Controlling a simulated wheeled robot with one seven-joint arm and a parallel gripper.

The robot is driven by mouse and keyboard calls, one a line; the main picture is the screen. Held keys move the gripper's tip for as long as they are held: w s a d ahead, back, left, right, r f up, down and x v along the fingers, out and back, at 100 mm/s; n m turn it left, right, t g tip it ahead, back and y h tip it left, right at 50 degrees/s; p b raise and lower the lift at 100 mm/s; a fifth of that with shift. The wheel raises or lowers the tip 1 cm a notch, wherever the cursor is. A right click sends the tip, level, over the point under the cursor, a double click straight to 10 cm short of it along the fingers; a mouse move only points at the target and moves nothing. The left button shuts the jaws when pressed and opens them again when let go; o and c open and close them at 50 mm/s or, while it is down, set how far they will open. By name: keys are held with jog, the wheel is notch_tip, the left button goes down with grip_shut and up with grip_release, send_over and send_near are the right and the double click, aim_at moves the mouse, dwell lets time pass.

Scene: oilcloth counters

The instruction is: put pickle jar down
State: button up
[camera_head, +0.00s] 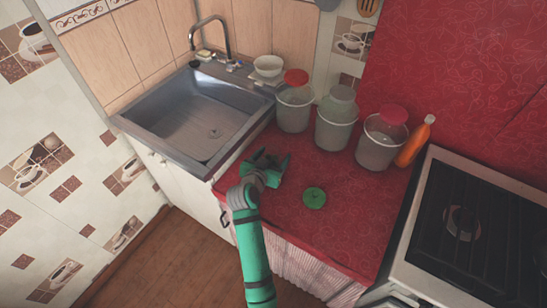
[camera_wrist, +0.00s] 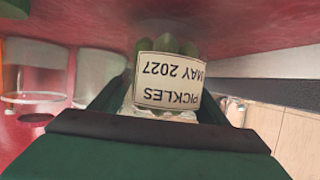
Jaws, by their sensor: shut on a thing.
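The pickle jar (camera_wrist: 168,82) shows in the wrist view, with a pale label reading PICKLES MAY 2027 upside down and green pickles past the label. My green gripper (camera_head: 268,165) is shut on it, with a finger on each side. In the head view my gripper is low over the red counter (camera_head: 285,228), right of the sink, and I cannot make out the jar there. I cannot tell whether the jar touches the counter.
A round green lid (camera_head: 314,197) lies on the counter right of my gripper. Three large clear containers (camera_head: 294,108) (camera_head: 334,130) (camera_head: 377,150) and an orange bottle (camera_head: 414,142) stand behind. The sink (camera_head: 200,115) is left and the stove (camera_head: 470,220) right. The front counter is mostly clear.

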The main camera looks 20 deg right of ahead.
jog(key=shift+f, duration=0.35)
jog(key=shift+f, duration=0.1)
jog(key=o, duration=1.7)
jog(key=shift+f, duration=0.1)
jog(key=shift+s+a, duration=0.1)
jog(key=v, duration=1.2)
